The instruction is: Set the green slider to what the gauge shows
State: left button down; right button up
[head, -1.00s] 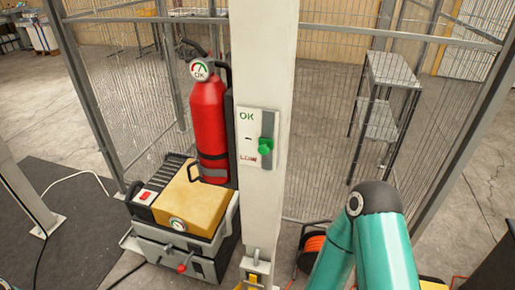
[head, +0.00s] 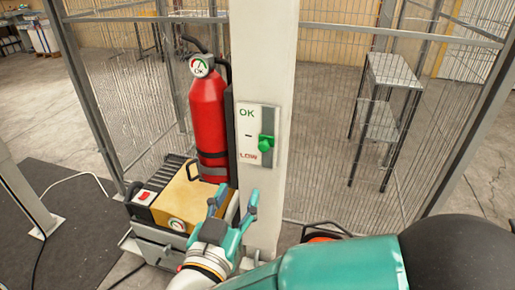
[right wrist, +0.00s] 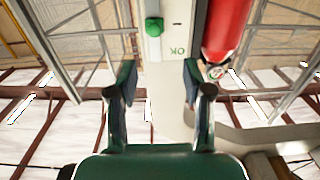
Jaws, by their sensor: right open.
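The green slider (head: 266,143) sits at about mid-height on a pale panel (head: 246,122) on the white post, near the dash between OK above and LOW below. The round gauge (head: 202,66) is at the top of the red fire extinguisher (head: 207,120); it is marked OK, but its needle is too small to read surely. My right gripper (head: 232,203) is open and empty, below the panel and apart from it. In the right wrist view the slider (right wrist: 154,26) shows beyond the open fingers (right wrist: 158,80). My left gripper is out of view.
The white post (head: 264,60) stands before a wire mesh fence. A metal shelf (head: 392,75) is behind the mesh. Space before the panel is clear.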

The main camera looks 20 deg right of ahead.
aim_at(262, 147)
jog(key=p+x, duration=0.1)
jog(key=x, duration=0.4)
jog(key=p+x, duration=0.1)
jog(key=x, duration=0.4)
jog(key=p+x, duration=0.1)
jog(key=x, duration=0.5)
jog(key=shift+s+d+r, duration=0.15)
jog(key=shift+d+r, duration=0.2)
jog(key=shift+d, duration=0.05)
grip_shut()
